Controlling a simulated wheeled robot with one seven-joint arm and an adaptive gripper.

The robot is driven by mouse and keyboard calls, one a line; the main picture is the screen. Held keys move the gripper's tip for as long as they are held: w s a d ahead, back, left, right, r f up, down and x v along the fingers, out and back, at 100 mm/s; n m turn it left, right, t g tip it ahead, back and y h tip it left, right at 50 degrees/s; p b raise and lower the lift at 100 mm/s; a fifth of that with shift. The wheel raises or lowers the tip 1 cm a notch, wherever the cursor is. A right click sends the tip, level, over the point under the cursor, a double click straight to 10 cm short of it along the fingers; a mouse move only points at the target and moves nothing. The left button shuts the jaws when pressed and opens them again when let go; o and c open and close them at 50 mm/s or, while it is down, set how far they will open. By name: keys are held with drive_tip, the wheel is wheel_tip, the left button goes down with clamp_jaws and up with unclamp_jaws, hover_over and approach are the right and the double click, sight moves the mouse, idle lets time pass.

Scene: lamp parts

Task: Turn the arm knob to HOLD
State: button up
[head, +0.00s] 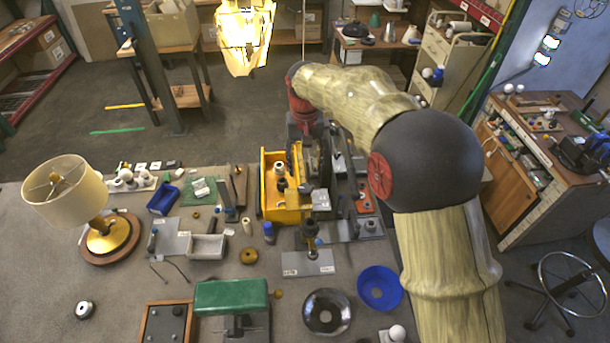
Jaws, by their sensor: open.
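My arm reaches from the lower right, bends at a dark elbow and comes down behind the yellow bin's right side. My gripper (312,168) is dark and points down among dark fixture parts there; its fingertips are hard to make out, and I see nothing held. I cannot pick out the arm knob or a HOLD mark for certain. A small upright fixture with a dark and brass post (310,232) stands on a grey labelled plate (307,264) in front of the gripper. Dark fixture parts right of the bin are partly hidden by my gripper.
The yellow bin (272,210) stands left of the gripper. A shaded lamp (68,188) is at left. A green-topped device (232,296), a dark dish (326,312) and a blue dish (380,287) are in front. The table's left front is mostly clear.

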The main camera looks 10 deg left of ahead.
drive_tip(key=shift+r, duration=1.3)
